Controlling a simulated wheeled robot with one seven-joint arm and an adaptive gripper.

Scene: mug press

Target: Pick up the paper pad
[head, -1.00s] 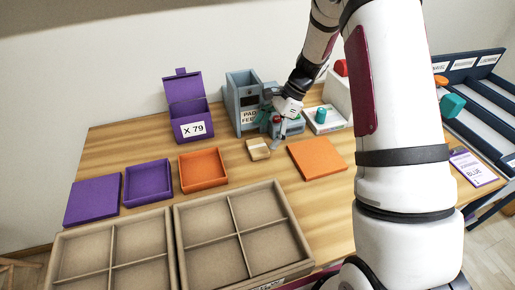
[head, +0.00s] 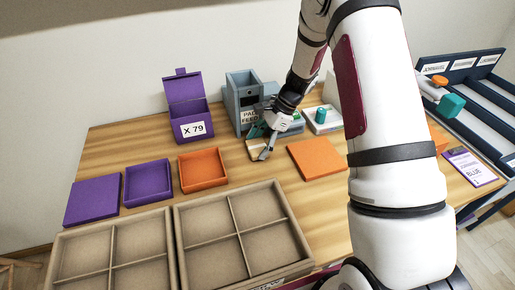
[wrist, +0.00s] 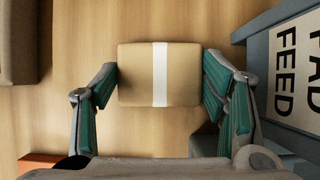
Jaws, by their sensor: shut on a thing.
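The paper pad (wrist: 140,75) is a small tan block with a white band around its middle. It lies between the two green-padded fingers of my gripper (wrist: 161,80) in the wrist view, with a finger against each side. In the head view the pad (head: 253,150) is partly hidden by my gripper (head: 262,141), in front of the grey pad feed box (head: 242,92). My gripper is shut on the pad. The pad appears to be at table level; I cannot tell whether it touches the table.
The pad feed box (wrist: 296,75) stands close to the right of my gripper. An orange panel (head: 317,158) lies to the right, and an orange tray (head: 203,183) to the left. Large divided trays (head: 283,268) fill the front. A purple box (head: 188,130) stands behind.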

